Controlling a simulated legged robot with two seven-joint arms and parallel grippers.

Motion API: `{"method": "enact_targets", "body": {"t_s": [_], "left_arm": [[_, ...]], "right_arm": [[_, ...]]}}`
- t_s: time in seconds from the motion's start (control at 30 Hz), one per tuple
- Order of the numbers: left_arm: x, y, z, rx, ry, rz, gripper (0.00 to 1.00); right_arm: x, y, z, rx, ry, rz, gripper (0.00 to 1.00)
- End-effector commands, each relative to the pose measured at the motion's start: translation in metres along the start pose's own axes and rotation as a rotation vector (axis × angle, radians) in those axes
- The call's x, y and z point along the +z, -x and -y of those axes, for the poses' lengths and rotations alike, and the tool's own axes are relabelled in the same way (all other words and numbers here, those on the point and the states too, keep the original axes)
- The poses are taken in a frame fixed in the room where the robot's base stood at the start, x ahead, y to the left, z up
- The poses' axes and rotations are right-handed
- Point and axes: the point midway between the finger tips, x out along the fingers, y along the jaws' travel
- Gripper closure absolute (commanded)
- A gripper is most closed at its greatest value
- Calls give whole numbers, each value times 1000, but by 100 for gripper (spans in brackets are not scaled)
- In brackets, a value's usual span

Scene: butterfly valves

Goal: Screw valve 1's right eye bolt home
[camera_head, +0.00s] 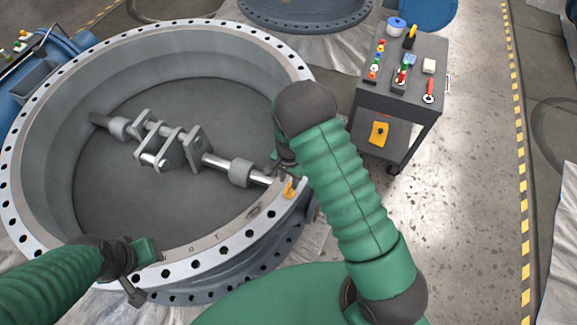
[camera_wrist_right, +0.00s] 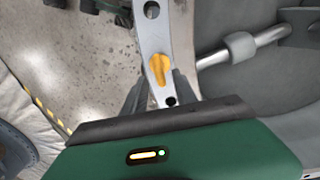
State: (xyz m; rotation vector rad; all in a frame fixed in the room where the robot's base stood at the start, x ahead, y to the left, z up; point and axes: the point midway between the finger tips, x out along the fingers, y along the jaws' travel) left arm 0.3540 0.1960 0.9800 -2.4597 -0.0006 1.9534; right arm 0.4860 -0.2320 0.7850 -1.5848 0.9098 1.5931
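Valve 1 is the large grey round body with a drilled pale flange (camera_head: 22,190), and its disc and shaft show inside. The right eye bolt (camera_head: 289,187) is yellow-orange and stands at the flange's right side. It also shows in the right wrist view (camera_wrist_right: 160,68), near a dark bolt hole. My right gripper (camera_wrist_right: 158,88) is open, its dark fingers apart on either side of the flange strip, close to the eye bolt. Whether they touch it is unclear. My left gripper (camera_head: 137,275) is at the near flange edge, and its finger gap is not clear.
A grey cart (camera_head: 400,100) stands at the back right with small coloured items on top and a yellow item on its lower shelf. Another blue-grey flanged valve (camera_head: 310,18) is behind. Open concrete floor lies to the right, with a yellow-black striped line (camera_head: 522,170).

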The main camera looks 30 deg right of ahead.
Motion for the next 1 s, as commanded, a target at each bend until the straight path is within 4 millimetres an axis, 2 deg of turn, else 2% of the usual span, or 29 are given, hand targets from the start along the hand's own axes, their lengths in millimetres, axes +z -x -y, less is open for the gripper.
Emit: {"method": "enact_targets", "body": {"t_s": [0.03, 0.2, 0.3, 0.43, 0.6, 1.0], "left_arm": [[0, 1, 0, 0, 0, 0, 64], [0, 2, 0, 0, 0, 0, 64], [-1, 3, 0, 0, 0, 0, 64], [-1, 3, 0, 0, 0, 0, 64], [-1, 3, 0, 0, 0, 0, 64], [-1, 4, 0, 0, 0, 0, 64]], "right_arm": [[0, 17, 2, -5, 2, -3, 66], [0, 68, 2, -5, 3, -3, 66], [1, 95, 2, -4, 2, -2, 66], [1, 118, 2, -1, 1, 0, 66], [1, 130, 1, 2, 1, 1, 66], [1, 130, 1, 2, 3, 1, 66]]}}
